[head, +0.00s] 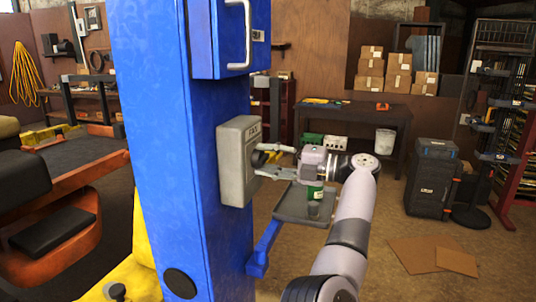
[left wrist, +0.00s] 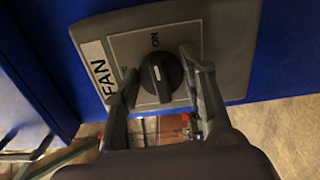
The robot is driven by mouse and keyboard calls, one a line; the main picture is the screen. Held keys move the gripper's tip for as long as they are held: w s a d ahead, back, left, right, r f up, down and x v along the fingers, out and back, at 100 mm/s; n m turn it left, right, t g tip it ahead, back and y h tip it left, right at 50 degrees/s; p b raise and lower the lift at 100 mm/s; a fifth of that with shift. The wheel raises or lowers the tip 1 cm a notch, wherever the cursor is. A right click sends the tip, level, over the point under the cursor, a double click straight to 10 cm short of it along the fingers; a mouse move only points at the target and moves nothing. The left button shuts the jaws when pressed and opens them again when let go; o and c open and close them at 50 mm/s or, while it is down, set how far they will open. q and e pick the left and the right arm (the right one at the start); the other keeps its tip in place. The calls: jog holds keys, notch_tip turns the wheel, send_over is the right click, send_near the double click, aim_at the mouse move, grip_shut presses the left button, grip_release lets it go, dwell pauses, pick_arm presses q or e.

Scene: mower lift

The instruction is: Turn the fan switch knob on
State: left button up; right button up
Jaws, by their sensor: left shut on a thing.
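The grey fan switch box (head: 238,160) is mounted on the side of the blue post. In the left wrist view its plate (left wrist: 224,50) carries a FAN label and an ON mark beside the black round knob (left wrist: 161,79). The knob has a short white pointer line on its face. My left gripper (head: 260,161) reaches the box from the right in the head view. In the left wrist view its fingers (left wrist: 161,74) stand on either side of the knob, shut on it. The left finger partly hides another mark on the plate. My right gripper is not in view.
The blue post (head: 170,130) rises beside the box, with a blue cabinet (head: 220,40) and white handle above. A grey tray (head: 290,207) on a blue bracket sits below my gripper, holding a green can (head: 315,191). A workbench (head: 350,108) stands behind.

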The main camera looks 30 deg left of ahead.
pick_arm(q)
jog(key=shift+m, duration=0.5)
jog(key=o, duration=1.1)
jog(key=v, duration=0.7)
jog(key=shift+d, duration=0.25)
jog(key=shift+w+f, duration=0.1)
